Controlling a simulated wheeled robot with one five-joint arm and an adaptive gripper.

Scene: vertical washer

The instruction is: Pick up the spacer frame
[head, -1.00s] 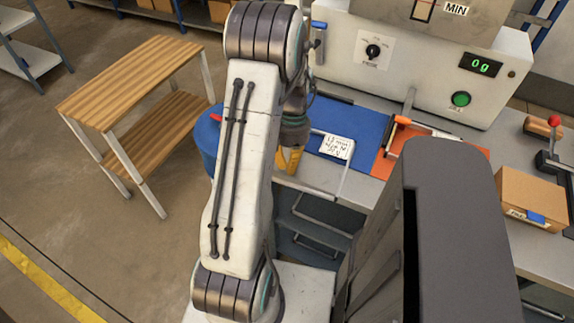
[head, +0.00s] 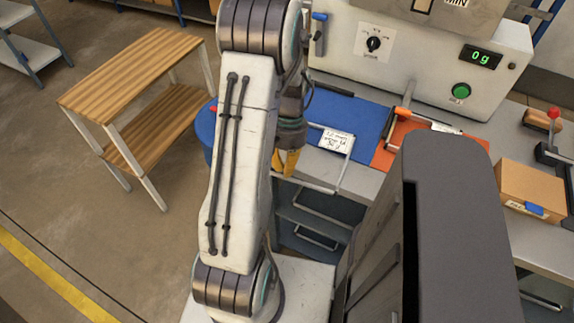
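The spacer frame (head: 346,166) looks like a thin grey, open rectangular frame at the front edge of the bench, partly over the blue mat. A white label with handwriting (head: 337,141) shows by its far side. My gripper (head: 287,163) has yellow fingers and points down at the frame's left side. My arm hides part of the gripper and the frame's left end. The fingers overlap, so I cannot tell whether they are open or shut, or whether they touch the frame.
A blue mat (head: 366,116) and an orange mat (head: 382,158) lie on the bench before the machine (head: 420,50), with an orange-handled tool (head: 403,112). A cardboard box (head: 530,188) is at right. A blue drum (head: 207,133) and wooden table (head: 135,70) stand left.

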